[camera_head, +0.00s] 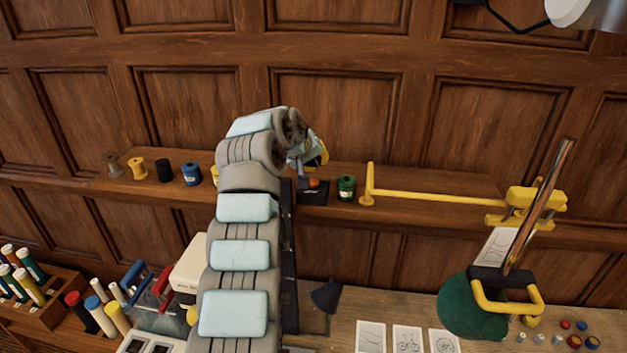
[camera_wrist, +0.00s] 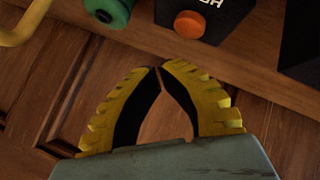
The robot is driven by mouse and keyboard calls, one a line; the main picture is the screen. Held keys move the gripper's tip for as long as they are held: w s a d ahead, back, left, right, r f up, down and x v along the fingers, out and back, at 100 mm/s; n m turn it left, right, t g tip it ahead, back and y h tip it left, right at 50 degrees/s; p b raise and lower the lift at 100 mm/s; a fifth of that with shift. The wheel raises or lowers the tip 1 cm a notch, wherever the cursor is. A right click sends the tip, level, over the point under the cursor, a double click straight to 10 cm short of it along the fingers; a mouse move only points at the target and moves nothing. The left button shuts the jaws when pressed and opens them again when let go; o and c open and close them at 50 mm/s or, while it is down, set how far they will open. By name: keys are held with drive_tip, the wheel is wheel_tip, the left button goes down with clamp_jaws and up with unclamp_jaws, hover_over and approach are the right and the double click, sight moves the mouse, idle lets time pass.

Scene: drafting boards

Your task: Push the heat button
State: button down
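An orange round button (camera_wrist: 190,24) sits on the face of a black box (camera_wrist: 228,18) in the wrist view. Light lettering on the box is cut off by the frame edge, with only its last letters showing. In the head view the orange button (camera_head: 314,183) and its dark box (camera_head: 313,197) stand on the wooden wall shelf, just below my gripper (camera_head: 318,158). In the wrist view my gripper (camera_wrist: 161,68) has yellow ribbed fingers with black inner pads. Its tips meet, with nothing between them. The tips are apart from the button.
A green spool (camera_head: 346,188) stands right of the box, and it also shows in the wrist view (camera_wrist: 109,10). A yellow rail (camera_head: 430,198) runs along the shelf (camera_head: 420,184) farther right. A blue spool (camera_head: 191,174) and others stand left. A dark shape (camera_wrist: 302,40) is at the wrist view's right.

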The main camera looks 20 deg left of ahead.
sight(316, 180)
drive_tip(key=shift+r+p, duration=0.35)
drive_tip(key=shift+r, duration=1.8)
